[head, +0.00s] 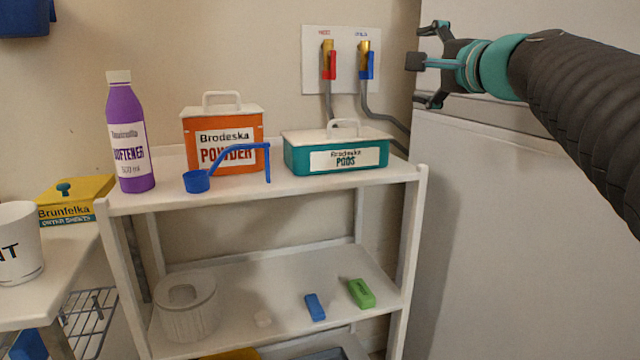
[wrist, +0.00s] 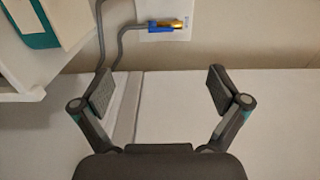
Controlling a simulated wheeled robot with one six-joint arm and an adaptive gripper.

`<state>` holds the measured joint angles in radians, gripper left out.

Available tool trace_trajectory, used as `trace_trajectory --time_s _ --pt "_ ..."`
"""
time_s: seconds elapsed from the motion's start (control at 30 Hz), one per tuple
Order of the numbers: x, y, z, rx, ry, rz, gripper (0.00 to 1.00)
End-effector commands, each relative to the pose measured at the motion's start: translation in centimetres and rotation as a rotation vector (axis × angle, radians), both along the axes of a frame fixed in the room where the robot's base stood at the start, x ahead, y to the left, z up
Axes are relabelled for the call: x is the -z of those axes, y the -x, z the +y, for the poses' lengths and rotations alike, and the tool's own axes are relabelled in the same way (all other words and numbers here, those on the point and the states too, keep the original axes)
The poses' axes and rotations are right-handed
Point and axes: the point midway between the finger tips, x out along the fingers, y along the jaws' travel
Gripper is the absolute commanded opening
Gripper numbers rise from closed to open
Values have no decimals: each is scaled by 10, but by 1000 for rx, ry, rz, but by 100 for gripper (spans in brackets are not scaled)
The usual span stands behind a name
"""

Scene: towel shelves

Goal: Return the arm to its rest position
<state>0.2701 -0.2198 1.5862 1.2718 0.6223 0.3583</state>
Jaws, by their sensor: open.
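My gripper (head: 424,62) is at the upper right of the head view, at the end of my black sleeved arm. It is in the air above and to the right of the white shelf unit (head: 415,230), in front of the wall and a white panel. The wrist view shows its two fingers (wrist: 160,92) spread wide with nothing between them. It touches nothing that I can see.
On the top shelf stand a purple softener bottle (head: 130,135), an orange powder box (head: 222,135), a blue scoop (head: 197,181) and a teal pods box (head: 335,152). Wall taps (head: 328,62) are left of my gripper. A white panel (head: 530,220) stands at right.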

Motion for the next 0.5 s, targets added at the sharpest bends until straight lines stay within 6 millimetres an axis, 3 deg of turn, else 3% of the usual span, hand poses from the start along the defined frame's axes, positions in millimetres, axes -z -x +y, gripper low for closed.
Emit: trace_trajectory --time_s 0.27,0.5 --pt "45 -2 -4 -15 190 72 98" --pt "110 7 -5 -51 376 185 98"
